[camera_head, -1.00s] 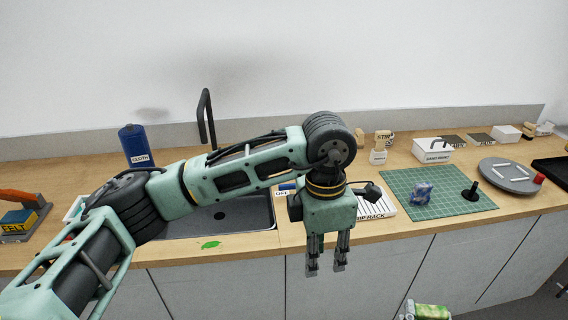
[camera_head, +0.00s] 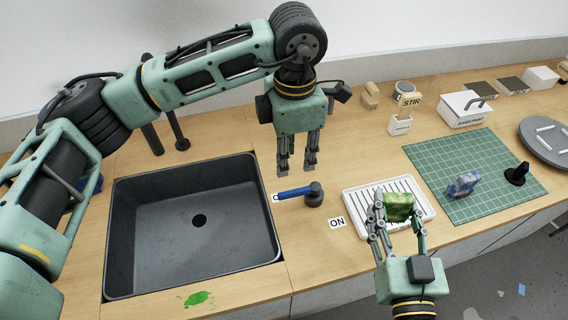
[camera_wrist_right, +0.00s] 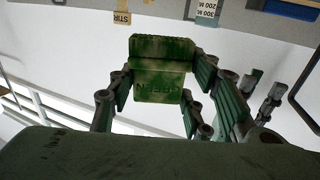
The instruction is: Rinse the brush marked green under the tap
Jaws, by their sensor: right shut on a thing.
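My right gripper (camera_head: 398,235) is shut on a mottled green block, apparently the brush marked green (camera_head: 398,207). It holds it over the white drip rack (camera_head: 356,207). In the right wrist view the brush (camera_wrist_right: 160,85) sits between the fingers, with faint, hard-to-read lettering. My left gripper (camera_head: 297,168) is open and empty, fingers down, just above the blue tap lever (camera_head: 294,193). The lever points left, over a mostly hidden label; the ON label (camera_head: 337,223) is clear. The black tap (camera_head: 179,130) stands behind the dark sink (camera_head: 195,255), partly behind my left arm.
A green cutting mat (camera_head: 470,205) with a blue-violet lump (camera_head: 462,186) and a black stub (camera_head: 517,174) lies right of the rack. A white box (camera_head: 461,109) and a STIR holder (camera_head: 401,123) stand behind. A green paint splat (camera_head: 198,299) marks the front edge.

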